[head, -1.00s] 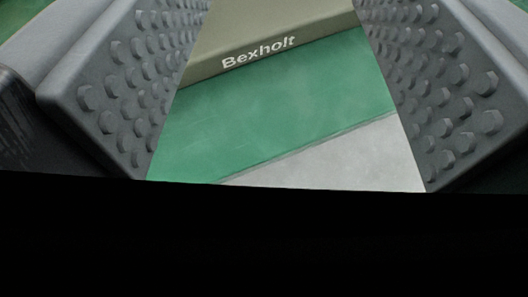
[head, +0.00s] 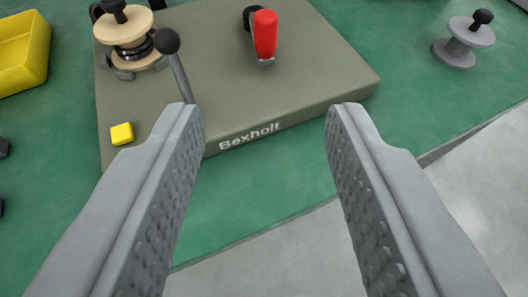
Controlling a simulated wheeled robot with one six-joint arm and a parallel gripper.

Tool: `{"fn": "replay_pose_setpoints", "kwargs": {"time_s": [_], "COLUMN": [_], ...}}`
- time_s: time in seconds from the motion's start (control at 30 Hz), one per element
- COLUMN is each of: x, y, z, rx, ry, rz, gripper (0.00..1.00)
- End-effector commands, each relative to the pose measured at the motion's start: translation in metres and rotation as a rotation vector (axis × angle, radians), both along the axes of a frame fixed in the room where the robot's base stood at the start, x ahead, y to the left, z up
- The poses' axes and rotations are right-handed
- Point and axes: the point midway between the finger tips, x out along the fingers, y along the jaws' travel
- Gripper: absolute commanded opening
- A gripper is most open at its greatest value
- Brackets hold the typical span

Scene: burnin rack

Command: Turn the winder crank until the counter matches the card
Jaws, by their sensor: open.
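My gripper (head: 267,118) is open and empty, its two grey studded fingers wide apart above the front edge of an olive-grey base plate (head: 225,90) marked "Bexholt". On the plate stand a red handle (head: 265,34) on a small metal bracket, a grey lever (head: 180,77) with a black ball end, and a tan spool (head: 127,30) with a black knob. A yellow button (head: 122,134) is at the plate's left front. I cannot tell for sure which part is the winder crank. No counter or card can be made out. The fingers touch none of these parts.
A yellow bin (head: 22,52) is at the far left. A grey spool with a black knob (head: 457,48) stands on the green mat (head: 235,205) at the right. Dark objects are cut off at the left edge. The mat in front of the plate is clear.

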Motion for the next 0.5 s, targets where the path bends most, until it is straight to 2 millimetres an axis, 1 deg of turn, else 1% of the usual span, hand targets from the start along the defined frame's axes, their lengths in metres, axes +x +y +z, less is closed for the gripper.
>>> {"fn": "replay_pose_setpoints", "kwargs": {"time_s": [0.07,0.2,0.27,0.37,0.47,0.5], "x": [0.000,0.000,0.001,0.007,0.024,0.032], "y": [0.000,0.000,0.000,-0.001,-0.003,-0.005], "z": [0.000,0.000,0.000,0.003,0.007,0.010], "rx": [0.000,0.000,0.001,0.011,0.038,0.054], "ry": [0.000,0.000,0.001,0.013,0.051,0.072], "rz": [0.000,0.000,0.001,0.012,0.050,0.070], "gripper": [0.38,0.11,0.00,0.00,0.00,0.00]}}
